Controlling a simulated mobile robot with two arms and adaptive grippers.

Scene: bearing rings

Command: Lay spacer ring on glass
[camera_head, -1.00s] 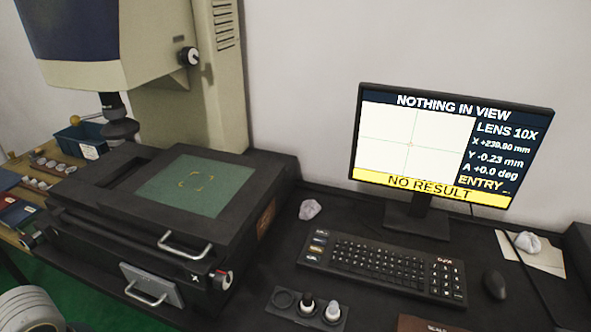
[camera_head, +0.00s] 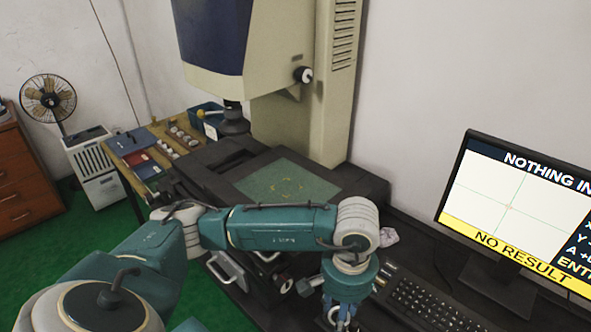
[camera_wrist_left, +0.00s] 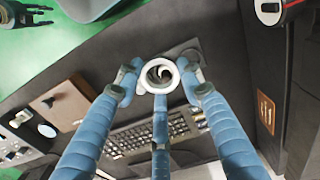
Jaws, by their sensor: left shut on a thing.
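My left gripper (camera_head: 343,318) is at the bottom of the head view, in front of the stage and beside the keyboard. In the left wrist view its blue fingers (camera_wrist_left: 158,88) are closed around a pale ring (camera_wrist_left: 143,83), whose open middle faces the camera. The ring is held above the desk, apart from the glass. The green-tinted glass (camera_head: 262,182) lies flat in the dark stage (camera_head: 362,188), behind my left forearm, with faint yellow marks at its middle. No ring shows on it.
The keyboard (camera_head: 425,305) and monitor (camera_head: 465,225) stand at right; the screen reads NOTHING IN VIEW. The machine's head (camera_head: 235,75) overhangs behind the glass. A side table (camera_head: 126,165) holds small parts at left.

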